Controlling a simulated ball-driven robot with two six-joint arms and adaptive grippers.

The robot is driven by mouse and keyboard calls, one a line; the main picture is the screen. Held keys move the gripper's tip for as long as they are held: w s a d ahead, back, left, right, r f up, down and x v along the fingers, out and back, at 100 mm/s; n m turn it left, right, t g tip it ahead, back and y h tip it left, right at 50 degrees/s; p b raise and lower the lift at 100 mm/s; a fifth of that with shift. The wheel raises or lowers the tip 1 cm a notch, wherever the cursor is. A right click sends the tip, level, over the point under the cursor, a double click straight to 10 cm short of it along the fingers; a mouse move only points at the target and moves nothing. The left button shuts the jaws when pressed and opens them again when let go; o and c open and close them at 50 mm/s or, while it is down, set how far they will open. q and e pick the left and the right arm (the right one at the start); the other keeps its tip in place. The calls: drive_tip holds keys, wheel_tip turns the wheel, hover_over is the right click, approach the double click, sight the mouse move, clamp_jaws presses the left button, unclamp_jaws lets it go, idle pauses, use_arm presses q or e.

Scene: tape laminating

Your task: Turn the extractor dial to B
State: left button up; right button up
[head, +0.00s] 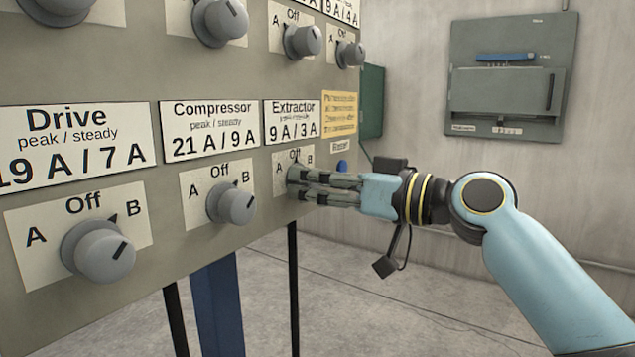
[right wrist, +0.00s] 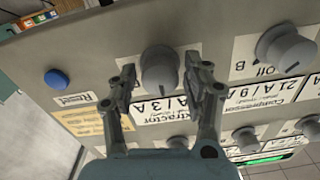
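The extractor dial is a grey knob mostly hidden behind my right gripper's fingers in the head view. Its plate (head: 279,178) shows "A" and "Off" under the "Extractor 9 A / 3 A" label (head: 292,122). In the right wrist view, which is upside down, the dial (right wrist: 160,68) sits between the two fingertips. My right gripper (head: 297,184) reaches the panel from the right. Its fingers are open, one on each side of the dial, with a small gap visible at both sides in the right wrist view (right wrist: 160,78). The dial's exact setting is unclear. My left gripper is out of view.
The compressor dial (head: 231,203) and drive dial (head: 98,250) stand out from the panel to the left, their marks towards the upper right. A blue button (head: 342,166) and yellow notice (head: 340,113) are right of the extractor plate. More knobs sit above.

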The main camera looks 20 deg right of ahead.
drive_tip(key=c, duration=0.9)
drive_tip(key=shift+o, duration=0.2)
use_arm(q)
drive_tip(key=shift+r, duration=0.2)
use_arm(e)
drive_tip(key=shift+m, duration=0.3)
use_arm(q)
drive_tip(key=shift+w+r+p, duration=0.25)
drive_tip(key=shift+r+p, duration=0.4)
drive_tip(key=shift+p, duration=0.1)
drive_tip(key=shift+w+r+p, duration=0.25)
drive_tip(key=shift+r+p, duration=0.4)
drive_tip(key=shift+p, duration=0.05)
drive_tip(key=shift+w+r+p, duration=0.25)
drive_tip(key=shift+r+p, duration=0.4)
drive_tip(key=shift+p, duration=0.1)
use_arm(e)
drive_tip(key=shift+m, duration=4.1)
drive_tip(key=o, duration=1.1)
